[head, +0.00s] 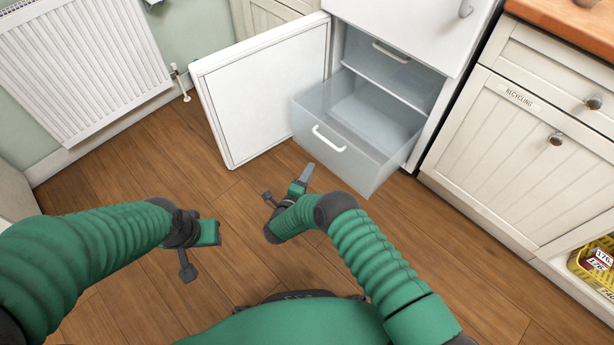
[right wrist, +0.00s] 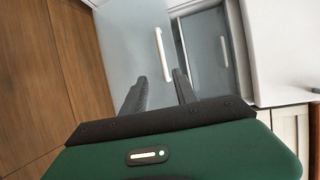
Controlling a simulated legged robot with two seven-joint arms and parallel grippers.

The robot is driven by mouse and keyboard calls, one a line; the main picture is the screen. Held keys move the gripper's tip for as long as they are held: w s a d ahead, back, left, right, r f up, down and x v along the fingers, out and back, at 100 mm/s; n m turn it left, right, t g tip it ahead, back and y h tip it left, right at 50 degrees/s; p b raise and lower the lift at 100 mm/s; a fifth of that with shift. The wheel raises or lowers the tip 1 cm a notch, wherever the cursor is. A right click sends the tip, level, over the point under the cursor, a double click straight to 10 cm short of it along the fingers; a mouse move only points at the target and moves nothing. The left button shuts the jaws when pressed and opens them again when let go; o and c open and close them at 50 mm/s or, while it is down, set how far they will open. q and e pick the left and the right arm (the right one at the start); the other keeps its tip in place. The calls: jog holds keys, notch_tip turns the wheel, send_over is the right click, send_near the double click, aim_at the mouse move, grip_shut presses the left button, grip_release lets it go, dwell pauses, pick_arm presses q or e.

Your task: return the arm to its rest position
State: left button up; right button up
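My right gripper (head: 303,178) is in front of the pulled-out clear freezer drawer (head: 345,135), over the wooden floor. In the right wrist view its two dark fingers (right wrist: 160,88) stand apart with nothing between them. The drawer's white handle (head: 329,139) is beyond the fingertips; it also shows in the right wrist view (right wrist: 164,55). The gripper appears apart from the handle. My left gripper (head: 204,250) hangs over the floor at the left, away from any object. Its fingers are too unclear to tell open from shut.
The open white freezer door (head: 265,90) stands left of the drawer. A radiator (head: 80,65) is on the left wall. The wooden floor (head: 240,210) around my arms is clear.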

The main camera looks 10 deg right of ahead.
jog(key=w+a+r+n+g+y, duration=0.1)
jog(key=w+a+r+n+y, duration=0.1)
jog(key=r+n+y, duration=0.35)
jog(key=w+a+r+n+g+y, duration=0.1)
jog(key=w+a+r+n+y, duration=0.15)
jog(key=r+n, duration=0.6)
jog(key=s+d+r+n+g, duration=0.3)
jog(key=s+d, duration=0.3)
jog(key=s, duration=0.5)
jog(key=s+d+r+n+g, duration=0.2)
jog(key=s+d+n+g, duration=0.15)
jog(key=s+d, duration=0.45)
jog(key=s+d+r+n+g, duration=0.3)
jog(key=s+d+n, duration=0.1)
jog(key=s, duration=0.9)
jog(key=w+a+p+v, duration=0.1)
jog(key=w+p+v, duration=0.2)
jog(key=p+v, duration=1.4)
jog(key=w+r+p+v, duration=0.1)
jog(key=w+p+v, duration=0.2)
jog(key=p+v, duration=1.5)
jog(key=shift+w+a+r+h+p, duration=0.25)
jog(key=shift+a+r+h+p, duration=0.05)
jog(key=shift+a+p, duration=0.2)
